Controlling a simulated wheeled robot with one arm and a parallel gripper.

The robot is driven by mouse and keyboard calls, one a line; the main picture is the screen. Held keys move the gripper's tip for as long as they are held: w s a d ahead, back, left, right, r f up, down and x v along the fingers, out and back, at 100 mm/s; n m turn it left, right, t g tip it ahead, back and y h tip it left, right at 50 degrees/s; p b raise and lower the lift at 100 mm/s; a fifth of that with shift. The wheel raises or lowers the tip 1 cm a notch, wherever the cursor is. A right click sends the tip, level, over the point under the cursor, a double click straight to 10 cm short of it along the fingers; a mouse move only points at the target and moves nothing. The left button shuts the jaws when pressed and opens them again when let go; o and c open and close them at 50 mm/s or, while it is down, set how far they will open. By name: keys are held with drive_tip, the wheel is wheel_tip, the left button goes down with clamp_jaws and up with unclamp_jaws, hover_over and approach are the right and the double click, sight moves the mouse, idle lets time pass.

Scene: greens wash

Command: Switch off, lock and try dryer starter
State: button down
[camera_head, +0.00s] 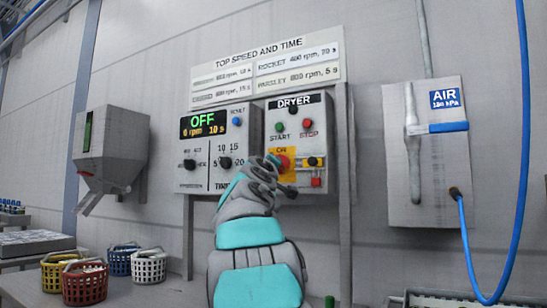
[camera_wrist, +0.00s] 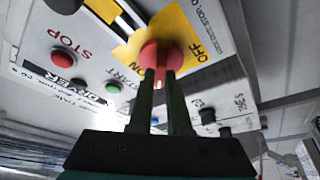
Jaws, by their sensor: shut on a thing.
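The grey dryer starter box (camera_head: 297,104) is on the wall panel, labelled DRYER. Its red rotary switch knob (camera_head: 284,161) sits on a yellow plate at the lower left. In the wrist view the red knob (camera_wrist: 161,56) is between the two dark fingers of my gripper (camera_wrist: 160,82), which is shut on it. OFF is printed on the yellow plate beside it; the knob's exact setting is unclear. The green START button (camera_head: 279,127) and red STOP button (camera_head: 308,123) are above. A red padlock-like piece (camera_head: 316,182) hangs below a black knob (camera_head: 312,161). My arm hides the box's lower left.
A control box with a green OFF display (camera_head: 203,121) adjoins on the left. A grey hopper (camera_head: 113,145) and several baskets (camera_head: 149,266) are left.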

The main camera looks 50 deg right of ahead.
drive_tip(key=shift+r+n+y+p, duration=0.1)
drive_tip(key=shift+n+y, duration=0.45)
drive_tip(key=shift+n, duration=0.9)
drive_tip(key=shift+f+n+y+p, duration=0.15)
drive_tip(key=shift+n+y, duration=0.45)
drive_tip(key=shift+n, duration=0.9)
drive_tip(key=shift+r+n+y+p, duration=0.15)
drive_tip(key=shift+n+y, duration=0.4)
drive_tip(key=shift+n, duration=1.3)
drive_tip(key=c, duration=0.9)
unclamp_jaws()
drive_tip(key=shift+o, duration=0.2)
drive_tip(key=shift+a, duration=0.1)
